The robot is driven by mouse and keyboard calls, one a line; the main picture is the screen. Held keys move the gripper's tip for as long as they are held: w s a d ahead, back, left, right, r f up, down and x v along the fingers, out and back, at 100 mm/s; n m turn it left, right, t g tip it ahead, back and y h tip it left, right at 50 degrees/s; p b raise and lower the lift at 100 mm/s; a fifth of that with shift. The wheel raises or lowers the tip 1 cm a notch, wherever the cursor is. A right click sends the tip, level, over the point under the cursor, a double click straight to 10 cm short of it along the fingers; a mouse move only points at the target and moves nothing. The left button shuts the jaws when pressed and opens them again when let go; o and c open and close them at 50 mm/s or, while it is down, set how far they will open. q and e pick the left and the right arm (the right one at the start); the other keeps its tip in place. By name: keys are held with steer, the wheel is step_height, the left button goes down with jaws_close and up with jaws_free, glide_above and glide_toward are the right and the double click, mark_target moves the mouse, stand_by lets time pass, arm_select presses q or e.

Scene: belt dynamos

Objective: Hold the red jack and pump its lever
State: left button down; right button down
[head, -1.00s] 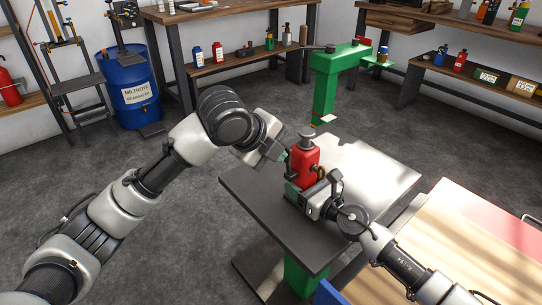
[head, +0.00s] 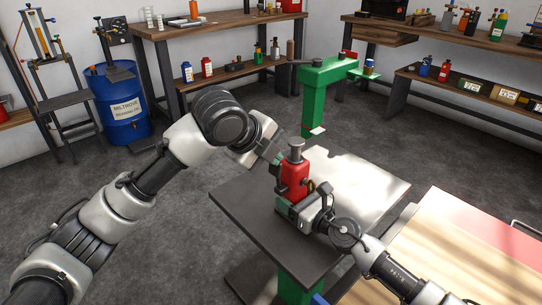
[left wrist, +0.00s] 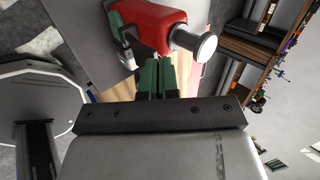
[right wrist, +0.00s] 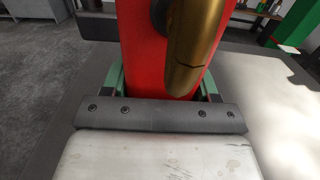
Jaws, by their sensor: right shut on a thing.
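The red jack (head: 293,180) stands upright on the dark metal table, with a grey round piston head (head: 296,150) on top. My right gripper (head: 290,207) is shut around the lower part of its red body. In the right wrist view the red body (right wrist: 137,50) sits between the green fingers, with a brass cylinder (right wrist: 196,45) in front. My left gripper (head: 277,163) is beside the upper left of the jack. In the left wrist view its green fingers (left wrist: 158,75) are together with nothing visible between them, close to the red body (left wrist: 150,25). I cannot make out the lever clearly.
The metal table (head: 250,215) has clear room right of the jack. A wooden bench with a red panel (head: 480,225) is at the right. A green stand (head: 316,95) rises behind the table. A blue drum (head: 118,105) and shelves stand at the back.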

arm_select(q)
steer(key=s+a+f+v, duration=0.1)
steer(key=v, duration=1.2)
steer(key=shift+s+a+f, duration=0.2)
steer(key=shift+a+f, duration=0.05)
steer(key=shift+f, duration=0.1)
steer(key=shift+f, duration=0.1)
steer(key=shift+t+h, duration=0.5)
steer(key=shift+t, duration=0.1)
steer(key=s+a+f, duration=0.1)
steer(key=a+f, duration=0.1)
steer(key=s+a+f, duration=0.1)
steer(key=f, duration=0.1)
steer(key=shift+s+f, duration=0.1)
steer(key=shift+s, duration=0.2)
steer(key=shift+d+f, duration=0.1)
